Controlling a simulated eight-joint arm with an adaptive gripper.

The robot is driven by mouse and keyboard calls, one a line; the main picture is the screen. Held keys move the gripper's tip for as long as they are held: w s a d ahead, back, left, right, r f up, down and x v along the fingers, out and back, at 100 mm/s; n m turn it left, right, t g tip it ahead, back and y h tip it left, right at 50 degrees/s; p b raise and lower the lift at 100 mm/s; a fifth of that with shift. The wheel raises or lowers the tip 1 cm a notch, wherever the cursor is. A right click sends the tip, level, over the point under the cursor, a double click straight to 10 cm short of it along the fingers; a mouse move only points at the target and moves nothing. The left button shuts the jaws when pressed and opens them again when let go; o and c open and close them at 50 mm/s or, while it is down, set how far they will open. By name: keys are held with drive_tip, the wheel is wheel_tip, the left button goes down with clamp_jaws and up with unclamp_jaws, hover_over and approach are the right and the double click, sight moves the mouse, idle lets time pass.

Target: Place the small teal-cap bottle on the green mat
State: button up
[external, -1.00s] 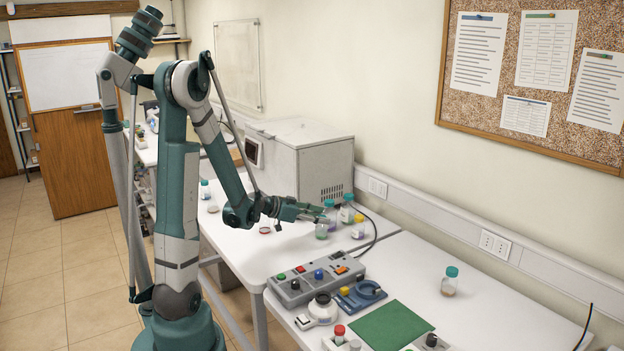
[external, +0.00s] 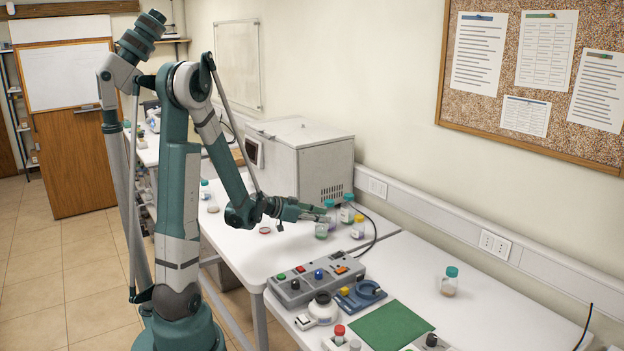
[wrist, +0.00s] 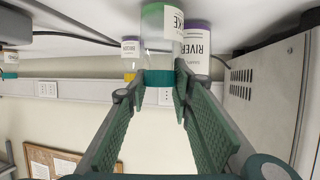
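A small bottle with green contents and a teal cap (wrist: 158,78) stands upright on the far table, and its body (external: 321,231) shows just under my fingertips in the external view. My gripper (external: 318,215) is level with its top. In the wrist view, which is upside down, my fingers (wrist: 160,88) lie on both sides of the cap with hardly any gap; contact is not clear. Another teal-cap bottle (external: 449,281) with brownish contents stands alone on the near table. The green mat (external: 391,326) lies bare at the front of the near table.
A grey box machine (external: 300,160) is behind my gripper. A button panel (external: 315,279) and a blue device (external: 360,295) lie left of the mat.

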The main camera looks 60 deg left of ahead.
drive_tip(key=shift+r, duration=0.15)
clamp_jaws()
drive_tip(key=shift+r+p, duration=1.35)
drive_tip(key=shift+r, duration=3.5)
drive_tip(key=shift+d, duration=0.1)
drive_tip(key=s+d+f+m+g+h+b, duration=0.15)
drive_tip(key=d+m+g+h, duration=0.55)
drive_tip(key=d, duration=2.2)
drive_tip(key=s+d+r+m+g+h+b, duration=0.1)
drive_tip(key=s+d+m+g, duration=0.3)
drive_tip(key=s+d, duration=0.4)
drive_tip(key=s+d+r+m+g+h+b, duration=0.1)
drive_tip(key=s+d+m+g, duration=0.4)
drive_tip(key=d, duration=0.9)
drive_tip(key=s+m+h, duration=0.1)
drive_tip(key=s+m, duration=0.1)
drive_tip(key=s, duration=0.1)
drive_tip(key=shift+d+h, duration=0.4)
drive_tip(key=shift+r, duration=0.1)
